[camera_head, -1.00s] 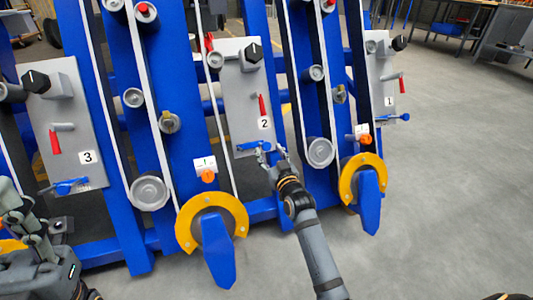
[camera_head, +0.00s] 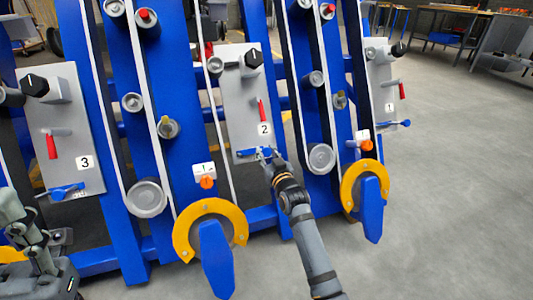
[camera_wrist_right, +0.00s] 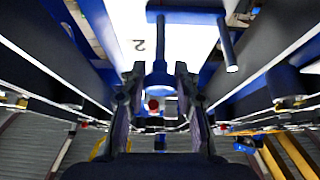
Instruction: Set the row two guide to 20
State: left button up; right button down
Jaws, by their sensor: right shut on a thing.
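The row two guide (camera_head: 245,154) is a blue piece at the bottom of the grey plate marked 2 (camera_head: 240,115). My right gripper (camera_head: 267,157) reaches it from below and is shut on its right end. In the right wrist view, the fingers of the right gripper (camera_wrist_right: 158,88) stand on both sides of a round blue part of the guide (camera_wrist_right: 158,76). The guide's scale is too small or hidden to read. My left gripper (camera_head: 22,218) is at the lower left, away from plate 2, and its jaws are unclear.
Plate 3 (camera_head: 62,130) is at the left and plate 1 (camera_head: 383,90) at the right, each with a similar blue guide. Blue uprights with rollers, belts and yellow-rimmed parts (camera_head: 190,238) flank plate 2. The floor at the right (camera_head: 450,200) is clear.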

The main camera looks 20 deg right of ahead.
jog(key=p, duration=0.2)
jog(key=shift+a+r+p, duration=0.3)
jog(key=shift+a, duration=0.1)
jog(key=shift+a+f, duration=0.1)
jog(key=shift+f, duration=0.2)
jog(key=c, duration=1)
grip_release()
jog(key=s, duration=1.2)
jog(key=shift+d, duration=0.2)
